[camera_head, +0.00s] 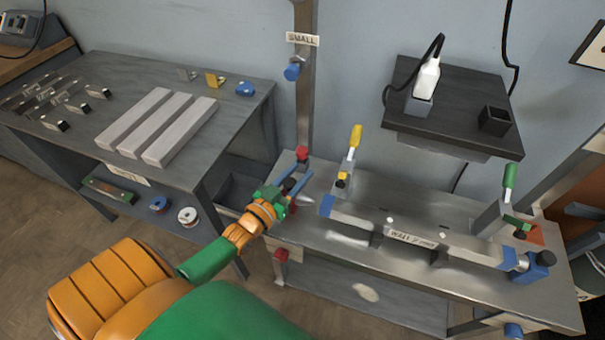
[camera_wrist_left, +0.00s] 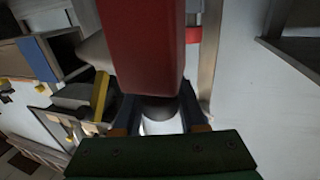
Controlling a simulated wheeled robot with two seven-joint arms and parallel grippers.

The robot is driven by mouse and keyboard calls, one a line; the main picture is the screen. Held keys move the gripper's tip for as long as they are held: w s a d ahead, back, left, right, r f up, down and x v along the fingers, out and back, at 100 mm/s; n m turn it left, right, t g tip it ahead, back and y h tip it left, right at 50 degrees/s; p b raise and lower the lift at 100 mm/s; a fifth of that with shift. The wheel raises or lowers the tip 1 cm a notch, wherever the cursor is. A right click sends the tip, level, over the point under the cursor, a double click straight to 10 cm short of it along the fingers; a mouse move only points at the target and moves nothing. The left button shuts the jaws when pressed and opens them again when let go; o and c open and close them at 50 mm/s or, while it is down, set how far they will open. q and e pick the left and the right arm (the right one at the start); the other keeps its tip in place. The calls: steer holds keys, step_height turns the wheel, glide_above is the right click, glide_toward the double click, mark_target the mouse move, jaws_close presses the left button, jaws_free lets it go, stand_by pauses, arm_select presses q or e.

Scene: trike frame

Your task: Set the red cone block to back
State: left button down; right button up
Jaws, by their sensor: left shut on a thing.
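My left gripper (camera_head: 296,174) is over the left end of the metal bench, beside the foot of the upright post. Its blue fingers are shut on the red cone block, which fills the upper middle of the left wrist view (camera_wrist_left: 145,45). In the head view only a little red and a pale grey cone (camera_head: 305,201) show beside the fingers. The cone points right there. The hand hides most of the block, and I cannot tell whether it touches the bench. My right gripper is not in view.
The post (camera_head: 304,100) carries a "SMALL" label, a blue knob (camera_head: 292,71) and a red part (camera_head: 302,153). A yellow-handled clamp (camera_head: 354,145) and a long bar with blue ends (camera_head: 420,238) occupy the bench (camera_head: 385,192). A side table (camera_head: 235,100) holds grey bars.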

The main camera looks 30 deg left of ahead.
mark_target(284, 187)
arm_select(q)
steer(key=shift+a, duration=0.1)
steer(key=c, duration=0.6)
jaws_free()
steer(key=shift+a, duration=0.1)
steer(key=shift+o, duration=0.7)
steer(key=shift+a, duration=0.15)
steer(key=shift+s, duration=0.15)
steer(key=s, duration=0.7)
steer(key=shift+p, duration=0.35)
